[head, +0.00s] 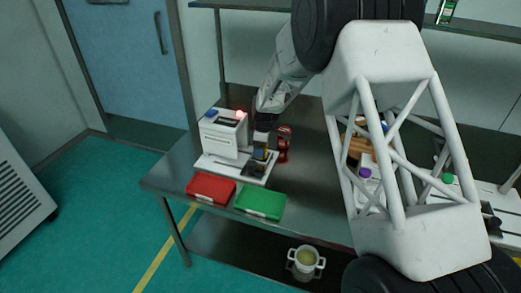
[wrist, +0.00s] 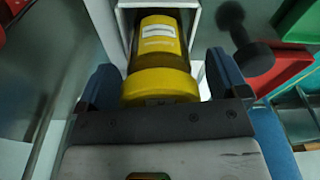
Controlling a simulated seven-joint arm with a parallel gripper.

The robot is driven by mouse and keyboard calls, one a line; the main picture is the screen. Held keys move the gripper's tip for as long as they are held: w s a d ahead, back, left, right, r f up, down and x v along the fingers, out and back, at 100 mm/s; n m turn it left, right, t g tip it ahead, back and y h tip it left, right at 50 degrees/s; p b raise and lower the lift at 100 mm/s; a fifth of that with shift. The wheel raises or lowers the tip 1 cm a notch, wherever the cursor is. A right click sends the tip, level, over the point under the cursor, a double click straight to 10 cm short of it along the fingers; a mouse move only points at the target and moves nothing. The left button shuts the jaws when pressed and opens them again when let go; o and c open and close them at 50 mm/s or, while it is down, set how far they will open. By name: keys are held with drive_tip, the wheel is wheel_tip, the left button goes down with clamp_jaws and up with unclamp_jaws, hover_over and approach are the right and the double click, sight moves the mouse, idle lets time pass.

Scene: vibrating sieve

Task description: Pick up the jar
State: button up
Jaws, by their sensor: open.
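The jar (wrist: 158,45) is yellow with a white label and a wide yellow end. In the wrist view it lies between the two blue fingers of my gripper (wrist: 163,78), with gaps showing beside it. My gripper is open and has not closed on it. In the head view my gripper (head: 262,140) points down over the front right of the white sieve machine (head: 222,138).
A red tray (head: 210,189) and a green tray (head: 260,203) lie in front of the machine on the metal table (head: 310,210). A dark red device (head: 284,146) stands close to the right of my gripper. A pot (head: 306,262) is on the lower shelf.

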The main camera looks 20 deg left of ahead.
idle(0.5)
drive_tip(key=c, duration=1.1)
drive_tip(key=shift+r, duration=0.15)
drive_tip(key=shift+r, duration=1.5)
drive_tip(key=s+d+r, duration=0.1)
drive_tip(key=s+d, duration=0.7)
drive_tip(key=s, duration=0.5)
drive_tip(key=shift+s+d+r, duration=0.2)
drive_tip(key=shift+s+r, duration=0.1)
